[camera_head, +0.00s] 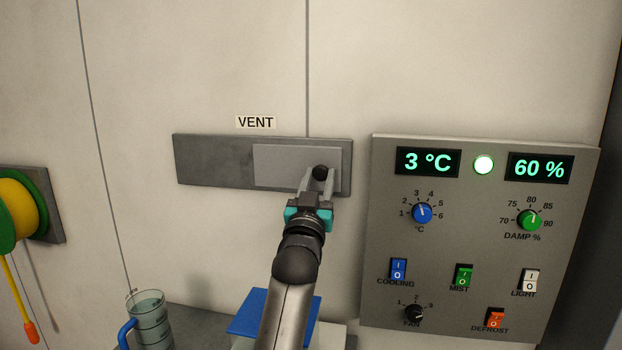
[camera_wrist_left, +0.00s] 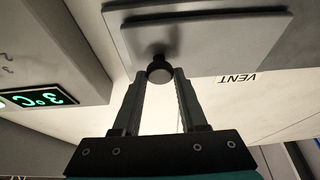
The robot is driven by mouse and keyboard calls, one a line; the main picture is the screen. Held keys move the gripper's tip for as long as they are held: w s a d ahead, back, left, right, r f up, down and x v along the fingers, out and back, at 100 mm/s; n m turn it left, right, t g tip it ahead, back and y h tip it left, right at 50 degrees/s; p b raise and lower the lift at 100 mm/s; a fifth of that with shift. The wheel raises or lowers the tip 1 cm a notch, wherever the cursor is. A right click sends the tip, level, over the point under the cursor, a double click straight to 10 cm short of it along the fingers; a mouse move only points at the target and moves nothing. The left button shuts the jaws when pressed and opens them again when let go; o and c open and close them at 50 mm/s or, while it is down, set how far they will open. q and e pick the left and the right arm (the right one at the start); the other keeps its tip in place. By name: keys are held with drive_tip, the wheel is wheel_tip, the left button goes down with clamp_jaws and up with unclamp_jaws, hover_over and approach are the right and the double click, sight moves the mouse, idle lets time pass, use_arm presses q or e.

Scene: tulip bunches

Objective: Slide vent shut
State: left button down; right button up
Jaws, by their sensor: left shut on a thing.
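The vent is a long dark grey plate (camera_head: 212,160) on the pale wall, under a VENT label (camera_head: 255,122). A lighter grey sliding cover (camera_head: 285,163) lies over its right part, and the left part of the plate is bare. A round black knob (camera_head: 320,172) sits near the cover's right end. My left gripper (camera_head: 319,180) is shut on the knob; in the left wrist view the knob (camera_wrist_left: 160,72) is between the fingertips, with the cover (camera_wrist_left: 200,38) behind it. My right gripper is not in view.
A control panel (camera_head: 475,270) with displays, dials and switches is close to the right of the vent. A yellow-green reel (camera_head: 18,208) is at far left. A jug (camera_head: 150,318) and a blue item (camera_head: 250,312) are below.

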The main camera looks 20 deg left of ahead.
use_arm(q)
drive_tip(key=c, duration=0.6)
unclamp_jaws()
drive_tip(key=shift+d, duration=0.35)
drive_tip(key=shift+o, duration=0.6)
drive_tip(key=shift+w, duration=0.1)
drive_tip(key=shift+a, duration=0.1)
drive_tip(key=shift+f, duration=0.1)
drive_tip(key=v, duration=1.5)
drive_tip(key=shift+s+b, duration=0.2)
drive_tip(key=shift+b, duration=0.2)
